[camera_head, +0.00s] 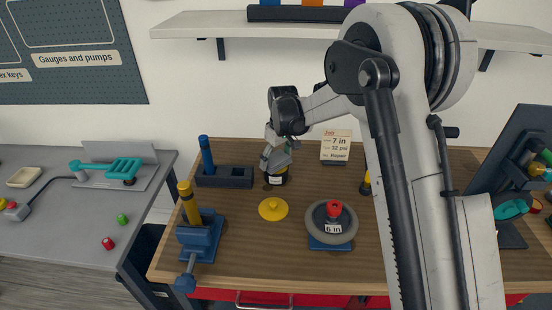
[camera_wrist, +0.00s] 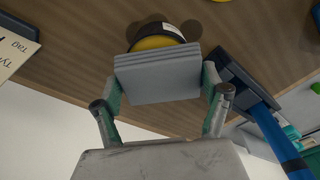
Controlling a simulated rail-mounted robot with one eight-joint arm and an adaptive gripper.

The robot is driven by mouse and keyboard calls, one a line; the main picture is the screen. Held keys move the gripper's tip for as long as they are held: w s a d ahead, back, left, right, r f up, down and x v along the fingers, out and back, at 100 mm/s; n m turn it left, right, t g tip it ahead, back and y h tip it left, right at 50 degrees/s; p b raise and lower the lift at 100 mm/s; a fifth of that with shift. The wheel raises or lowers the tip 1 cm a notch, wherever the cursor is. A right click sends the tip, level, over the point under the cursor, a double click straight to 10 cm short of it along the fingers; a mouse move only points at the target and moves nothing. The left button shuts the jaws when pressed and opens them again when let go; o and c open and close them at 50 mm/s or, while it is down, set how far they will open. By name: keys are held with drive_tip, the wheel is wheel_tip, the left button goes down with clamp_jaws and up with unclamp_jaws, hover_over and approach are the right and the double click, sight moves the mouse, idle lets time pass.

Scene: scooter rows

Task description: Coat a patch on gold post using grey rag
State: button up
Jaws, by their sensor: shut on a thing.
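The gold post (camera_head: 190,205) stands upright, leaning slightly, in a blue clamp (camera_head: 201,236) at the front left of the wooden bench. My gripper (camera_head: 277,152) is over the back middle of the bench, behind and to the right of the post. In the wrist view its fingers are shut on the grey rag (camera_wrist: 158,83), a folded, layered grey block. A dark round tin with yellow (camera_wrist: 157,42) lies just beyond the rag and is partly hidden by it. I cannot tell whether rag and tin touch. The post's far side is hidden.
A blue post (camera_head: 206,155) stands in a dark block (camera_head: 224,177) at the back left. A yellow disc (camera_head: 273,209) and a wheel with a red knob (camera_head: 333,222) lie mid-bench. A job card (camera_head: 336,145) stands behind. Bench between disc and clamp is clear.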

sight(276, 158)
drive_tip(key=shift+f+b, duration=0.4)
drive_tip(key=shift+b, duration=0.15)
idle(2.0)
drive_tip(key=shift+r, duration=0.1)
drive_tip(key=shift+r+p, duration=1.15)
drive_tip(key=shift+r, duration=2.35)
